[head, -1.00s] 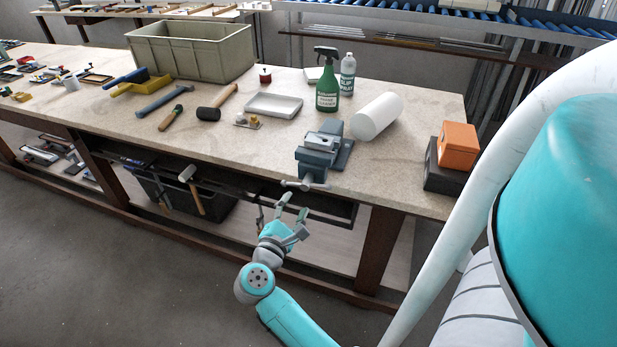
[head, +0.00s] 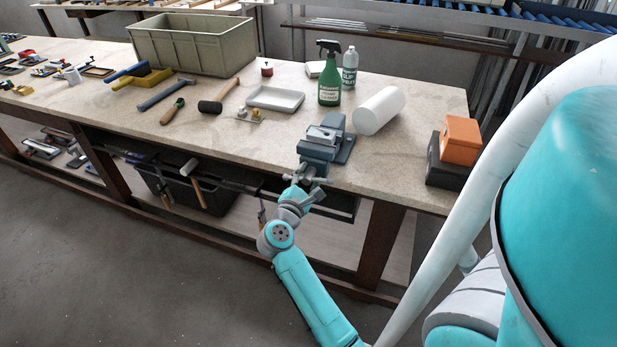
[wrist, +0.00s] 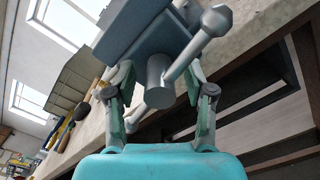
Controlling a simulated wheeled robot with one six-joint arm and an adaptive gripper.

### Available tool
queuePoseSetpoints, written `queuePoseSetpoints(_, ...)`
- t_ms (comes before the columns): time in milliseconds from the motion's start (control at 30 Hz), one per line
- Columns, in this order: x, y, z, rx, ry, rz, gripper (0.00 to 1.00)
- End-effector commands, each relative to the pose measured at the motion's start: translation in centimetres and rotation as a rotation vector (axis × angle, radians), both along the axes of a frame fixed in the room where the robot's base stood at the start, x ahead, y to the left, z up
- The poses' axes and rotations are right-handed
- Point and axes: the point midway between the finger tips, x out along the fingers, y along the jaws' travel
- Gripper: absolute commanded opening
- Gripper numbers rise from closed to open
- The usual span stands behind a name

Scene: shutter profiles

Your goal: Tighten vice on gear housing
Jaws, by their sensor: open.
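The blue-grey vice (head: 320,150) is mounted at the front edge of the bench. A light grey metal block, likely the gear housing (head: 321,134), sits at its jaws; whether it is clamped tight I cannot tell. The vice's screw and handle (head: 304,178) stick out past the bench edge. My gripper (head: 299,184) is at the handle, below the vice. In the wrist view, the fingers of my gripper (wrist: 160,90) are open on either side of the screw's round end and the slanted handle bar (wrist: 195,48). Contact is not clear.
A white roll (head: 379,110), green spray bottle (head: 329,75) and white tray (head: 275,98) stand behind the vice. An orange box (head: 460,141) sits on a dark box at right. Hammers and a mallet (head: 218,98) lie left. A wooden bench leg (head: 380,240) stands below.

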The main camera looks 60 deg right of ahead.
Motion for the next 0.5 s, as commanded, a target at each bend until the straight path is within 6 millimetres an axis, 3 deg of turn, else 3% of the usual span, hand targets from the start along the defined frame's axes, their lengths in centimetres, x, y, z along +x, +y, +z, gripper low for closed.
queuePoseSetpoints(67,0.0,0.01,0.0,0.0,0.0,0.0,0.49)
queuePoseSetpoints(267,-0.01,0.03,0.01,0.0,0.0,0.0,0.0)
queuePoseSetpoints(500,-0.02,0.01,0.01,-0.001,-0.001,-0.001,0.0)
